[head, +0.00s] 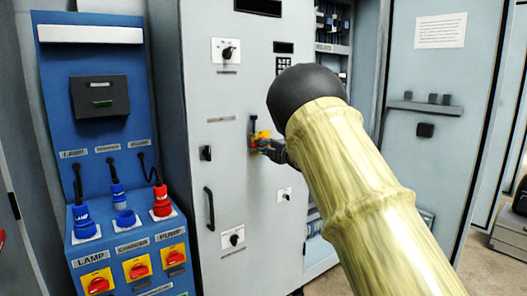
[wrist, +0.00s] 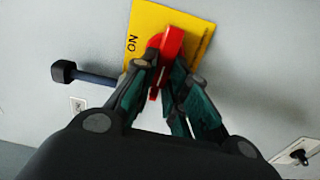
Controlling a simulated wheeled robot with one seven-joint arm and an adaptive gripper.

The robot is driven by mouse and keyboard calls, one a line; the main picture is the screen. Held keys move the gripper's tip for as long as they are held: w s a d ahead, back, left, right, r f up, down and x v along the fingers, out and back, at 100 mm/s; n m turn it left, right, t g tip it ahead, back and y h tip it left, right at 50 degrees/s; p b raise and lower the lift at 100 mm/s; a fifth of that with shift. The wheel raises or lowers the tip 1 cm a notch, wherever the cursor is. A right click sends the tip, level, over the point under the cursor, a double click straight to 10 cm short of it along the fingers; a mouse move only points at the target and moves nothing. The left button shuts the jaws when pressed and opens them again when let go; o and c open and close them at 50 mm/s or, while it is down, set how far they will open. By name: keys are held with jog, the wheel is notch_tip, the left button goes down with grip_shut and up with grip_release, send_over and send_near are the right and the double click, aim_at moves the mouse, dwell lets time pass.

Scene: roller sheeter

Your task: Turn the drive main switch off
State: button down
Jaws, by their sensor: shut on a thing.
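The drive main switch is a red rotary handle (wrist: 172,45) on a yellow plate (wrist: 146,20), fixed to a grey cabinet door. The word ON reads on the plate beside the handle in the wrist view; other markings are hidden. My gripper (wrist: 163,72) has its fingers on both sides of the red handle and is shut on it. In the head view the yellow plate (head: 262,136) shows small at the middle of the grey cabinet (head: 225,165), with my gripper (head: 271,148) at it. My arm hides what is to the right.
A dark rod with a knob (wrist: 63,72) sticks out beside the plate. The cabinet also has a black door handle (head: 209,208) and rotary knobs (head: 228,52). A blue panel (head: 95,150) at left carries plugs and red-yellow switches (head: 138,268). Another grey cabinet (head: 430,130) stands right.

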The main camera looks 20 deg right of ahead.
dwell(0.3)
jog(key=c, duration=1.4)
grip_release()
jog(key=v, duration=1.2)
